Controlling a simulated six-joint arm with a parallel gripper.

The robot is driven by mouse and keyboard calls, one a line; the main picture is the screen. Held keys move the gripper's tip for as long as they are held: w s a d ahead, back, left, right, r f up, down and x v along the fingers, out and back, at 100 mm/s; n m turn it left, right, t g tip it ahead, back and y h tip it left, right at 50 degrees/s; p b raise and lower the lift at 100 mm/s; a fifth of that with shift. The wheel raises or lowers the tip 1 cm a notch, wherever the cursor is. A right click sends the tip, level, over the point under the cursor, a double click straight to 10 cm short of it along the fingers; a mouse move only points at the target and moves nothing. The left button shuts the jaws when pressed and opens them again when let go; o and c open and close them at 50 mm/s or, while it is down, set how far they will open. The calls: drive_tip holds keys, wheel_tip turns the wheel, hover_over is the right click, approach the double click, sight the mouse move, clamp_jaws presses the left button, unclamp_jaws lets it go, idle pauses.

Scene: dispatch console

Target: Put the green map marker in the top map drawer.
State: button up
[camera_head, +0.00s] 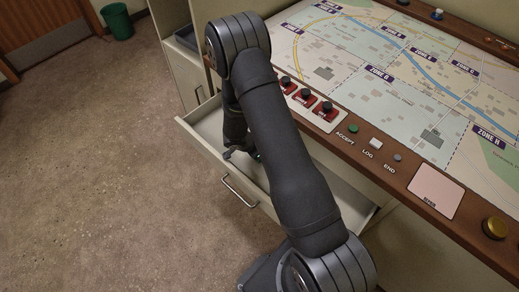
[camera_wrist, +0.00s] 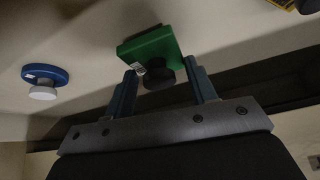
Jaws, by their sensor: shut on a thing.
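The green map marker (camera_wrist: 148,46), a square block with a black knob, is between the two fingers of my gripper (camera_wrist: 163,84) in the wrist view. The fingers are shut on it, one on each side of the knob. In the head view my gripper (camera_head: 240,154) is low inside the open map drawer (camera_head: 190,129), and only a speck of green shows beside it. A pale surface lies behind the marker in the wrist view; I cannot tell whether the marker touches it. My arm hides the middle of the drawer.
A blue round piece with a white knob (camera_wrist: 44,81) is left of the marker, and a yellow piece (camera_wrist: 284,4) is at the upper right. The console's wooden edge (camera_head: 385,172), with red switches (camera_head: 304,97), overhangs the drawer's right side. A drawer handle (camera_head: 239,191) faces the open floor.

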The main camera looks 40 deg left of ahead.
drive_tip(key=o, duration=1)
drive_tip(key=shift+s+d+f, duration=0.1)
drive_tip(key=shift+d+f, duration=0.05)
drive_tip(key=shift+f, duration=0.15)
drive_tip(key=shift+r, duration=0.4)
drive_tip(key=v, duration=1.2)
drive_tip(key=shift+r, duration=0.25)
drive_tip(key=shift+f, duration=0.1)
drive_tip(key=x, duration=1.2)
